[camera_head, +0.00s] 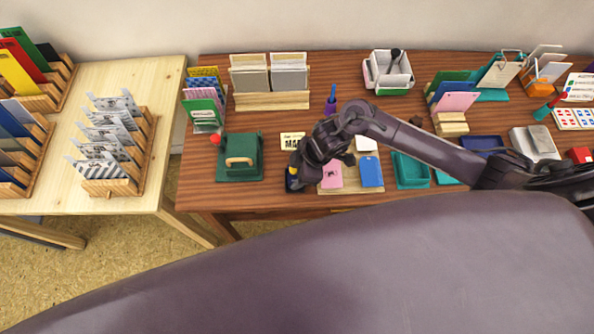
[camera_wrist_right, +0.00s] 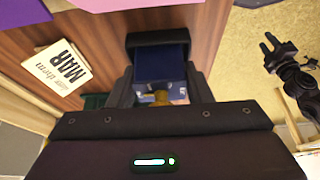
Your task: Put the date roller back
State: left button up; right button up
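The date roller seems to be the dark blue block with a brass-coloured part (camera_wrist_right: 162,68) between my right gripper's fingers in the right wrist view. In the head view it shows only as a small dark blue and yellow piece (camera_head: 292,180) at the table's front edge, partly covered by my arm. My right gripper (camera_wrist_right: 161,92) has a finger against each side of the block and looks shut on it. Whether the block touches the table is hard to tell. My left gripper (camera_wrist_right: 279,45) shows small at the right of the wrist view, fingers apart and empty.
A card reading MAR (camera_head: 292,141) lies behind the right gripper. A green pad with a wooden handle (camera_head: 240,162) is to its left. Pink (camera_head: 332,178) and blue (camera_head: 371,170) cards lie to its right, near a teal tray (camera_head: 410,170). Card racks stand behind.

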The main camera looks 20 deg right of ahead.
jog(key=o, duration=0.4)
jog(key=shift+o, duration=0.2)
jog(key=shift+r, duration=0.25)
jog(key=v, duration=1.2)
jog(key=shift+s+f, duration=0.1)
